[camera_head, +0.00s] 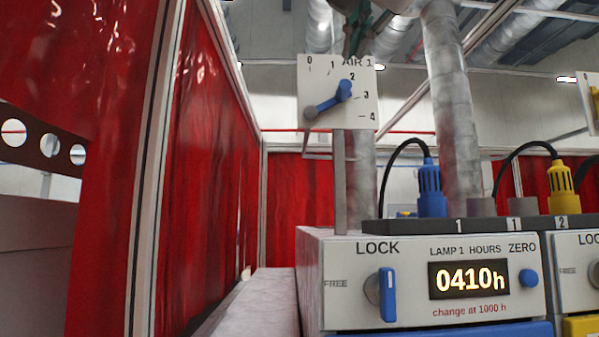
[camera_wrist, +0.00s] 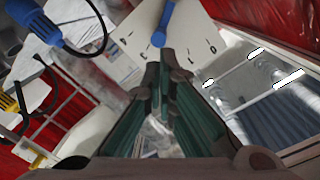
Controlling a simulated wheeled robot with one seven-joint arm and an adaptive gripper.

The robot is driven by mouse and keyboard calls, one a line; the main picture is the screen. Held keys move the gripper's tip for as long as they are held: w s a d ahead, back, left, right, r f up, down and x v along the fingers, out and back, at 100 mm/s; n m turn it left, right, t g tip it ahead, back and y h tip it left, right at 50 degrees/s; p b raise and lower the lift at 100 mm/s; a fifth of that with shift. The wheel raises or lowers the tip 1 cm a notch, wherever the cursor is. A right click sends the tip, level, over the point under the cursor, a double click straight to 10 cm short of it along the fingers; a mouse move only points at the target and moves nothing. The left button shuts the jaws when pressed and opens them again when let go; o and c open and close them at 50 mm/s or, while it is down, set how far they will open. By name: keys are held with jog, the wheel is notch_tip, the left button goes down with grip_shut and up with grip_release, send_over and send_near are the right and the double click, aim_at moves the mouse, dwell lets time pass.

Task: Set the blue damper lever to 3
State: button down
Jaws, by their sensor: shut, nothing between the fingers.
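The blue damper lever (camera_head: 330,100) is on a white dial plate (camera_head: 325,82) labelled AIR 1, marked 0 to 4. It runs up and right from a grey pivot at the plate's lower left; its knob points between 2 and 3. My gripper (camera_head: 349,55) is above the knob at the plate's top edge, its green fingers shut and empty, hiding part of the label. In the wrist view, the lever (camera_wrist: 164,22) shows just beyond the tips of my gripper (camera_wrist: 168,65), with the plate (camera_wrist: 195,40) behind. Whether they touch, I cannot tell.
Below the plate stands a lamp box (camera_head: 405,250) with a blue LOCK lever (camera_head: 387,294) and display. A blue plug (camera_head: 431,190) and a yellow plug (camera_head: 561,188) with cables stand behind it. Red curtains (camera_head: 215,150) close off the left. Another dial plate (camera_head: 588,95) is at the right edge.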

jog(key=a+r+n+g+h+p, duration=0.15)
jog(key=a+r+n+p, duration=0.25)
jog(key=r+n+p, duration=0.85)
jog(key=shift+m+y, duration=0.45)
jog(key=shift+m, duration=0.2)
jog(key=w+d+f+p, duration=0.1)
jog(key=w+f, duration=0.2)
jog(key=w+f+p, duration=0.1)
jog(key=w+f, duration=0.2)
jog(key=w+d+f+p, duration=0.1)
jog(key=w+f, duration=0.2)
jog(key=shift+d+f, duration=0.3)
jog(key=shift+f, duration=0.1)
